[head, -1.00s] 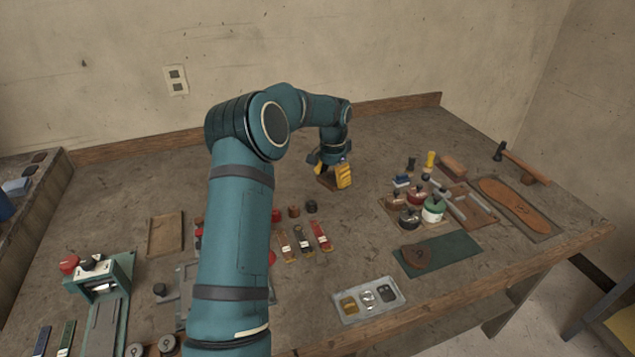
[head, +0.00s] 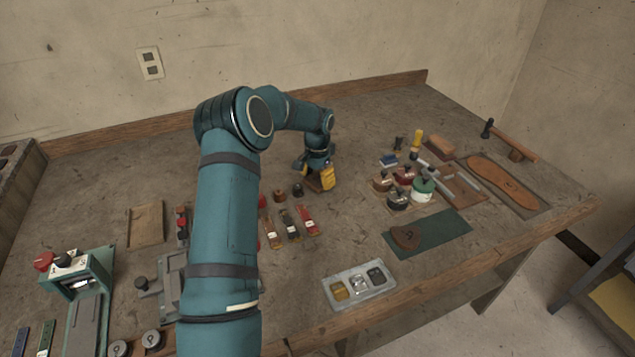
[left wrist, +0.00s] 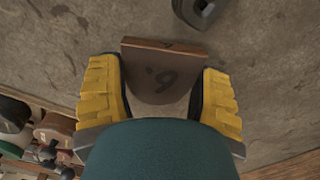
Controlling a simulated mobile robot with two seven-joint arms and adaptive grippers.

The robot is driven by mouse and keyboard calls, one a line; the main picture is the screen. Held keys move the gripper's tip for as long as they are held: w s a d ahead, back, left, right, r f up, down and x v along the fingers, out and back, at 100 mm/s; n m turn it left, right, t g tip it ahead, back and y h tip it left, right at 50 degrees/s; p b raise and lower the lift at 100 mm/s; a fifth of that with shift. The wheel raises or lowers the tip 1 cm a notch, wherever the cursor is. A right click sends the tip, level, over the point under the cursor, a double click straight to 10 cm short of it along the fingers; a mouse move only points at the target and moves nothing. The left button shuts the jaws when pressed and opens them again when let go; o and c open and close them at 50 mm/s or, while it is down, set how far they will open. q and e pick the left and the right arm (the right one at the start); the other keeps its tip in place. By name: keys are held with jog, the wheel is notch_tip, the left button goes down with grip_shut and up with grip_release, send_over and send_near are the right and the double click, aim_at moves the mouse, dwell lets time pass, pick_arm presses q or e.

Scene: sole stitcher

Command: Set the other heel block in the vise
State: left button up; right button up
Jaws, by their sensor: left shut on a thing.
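My left gripper (head: 324,180) is shut on a brown heel block (left wrist: 158,72). The block shows between the yellow fingers in the left wrist view, with a dark mark like a 6 or 9 on its face. In the head view the block (head: 313,184) is mostly hidden behind the fingers, low over the middle of the bench. A brown heel-shaped piece (head: 405,237) lies on a green mat (head: 450,231). A grey fixture with a black knob (head: 147,285) is partly hidden by my left arm; I cannot tell whether it is the vise. My right gripper is not in view.
A teal machine (head: 103,266) stands at the left. A tray (head: 381,291) with small parts lies near the front edge. Bare bench lies behind the gripper. A dark object (left wrist: 198,10) shows ahead in the wrist view.

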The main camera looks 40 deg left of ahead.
pick_arm(q)
jog(key=shift+f, duration=0.45)
jog(key=shift+f, duration=0.15)
jog(key=o, duration=1.1)
